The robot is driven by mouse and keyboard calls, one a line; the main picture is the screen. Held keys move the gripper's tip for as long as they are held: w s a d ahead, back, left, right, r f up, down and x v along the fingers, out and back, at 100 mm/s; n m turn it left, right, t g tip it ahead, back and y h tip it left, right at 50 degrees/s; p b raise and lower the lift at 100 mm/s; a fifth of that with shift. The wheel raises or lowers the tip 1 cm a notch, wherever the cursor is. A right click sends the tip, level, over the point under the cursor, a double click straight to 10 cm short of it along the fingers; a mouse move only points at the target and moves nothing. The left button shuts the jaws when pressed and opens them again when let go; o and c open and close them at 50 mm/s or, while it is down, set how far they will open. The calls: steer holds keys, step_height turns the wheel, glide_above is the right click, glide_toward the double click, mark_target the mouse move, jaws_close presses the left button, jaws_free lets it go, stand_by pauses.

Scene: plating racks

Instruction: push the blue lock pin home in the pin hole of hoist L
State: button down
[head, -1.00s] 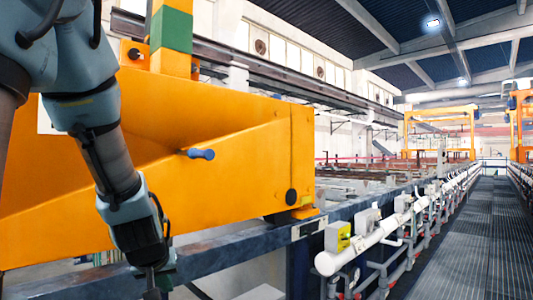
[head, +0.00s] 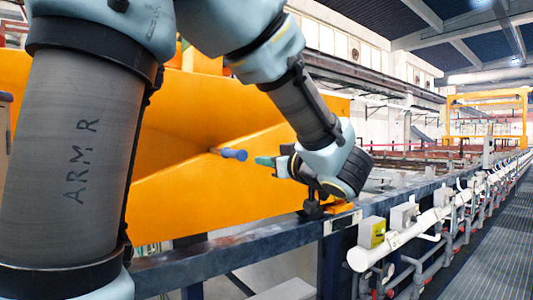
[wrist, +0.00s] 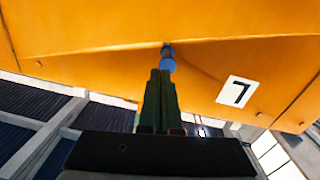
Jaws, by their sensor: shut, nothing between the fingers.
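The blue lock pin (head: 232,154) sticks out of the sloping orange face of the hoist (head: 190,205), with a short darker shank between its blue head and the panel. My gripper (head: 264,161) is shut and empty, with its green fingertips just right of the pin head. A small gap shows between them in the head view. In the wrist view the closed fingers (wrist: 160,74) point at the blue pin head (wrist: 168,64), which lies just beyond the tips. Whether they touch cannot be told there. The pin hole's edge is hidden behind the pin.
A white plate with a 7 (wrist: 236,92) is on the orange panel. Below the hoist runs a dark steel rail (head: 240,250). A white pipe with valve boxes (head: 400,245) and a grated walkway (head: 490,255) lie to the right.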

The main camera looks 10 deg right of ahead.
mark_target(243, 156)
steer(key=shift+n+y, duration=0.3)
steer(key=shift+y, duration=0.1)
steer(key=shift+w+a+r+b, duration=0.2)
steer(key=shift+w+a+b, duration=0.1)
steer(key=shift+w+a, duration=0.6)
steer(key=shift+w+a+r+b, duration=0.2)
steer(key=shift+w+a, duration=0.4)
steer(key=shift+w, duration=0.45)
steer(key=shift+x, duration=5.05)
steer(key=shift+s+f+p, duration=0.15)
steer(key=shift+p, duration=0.15)
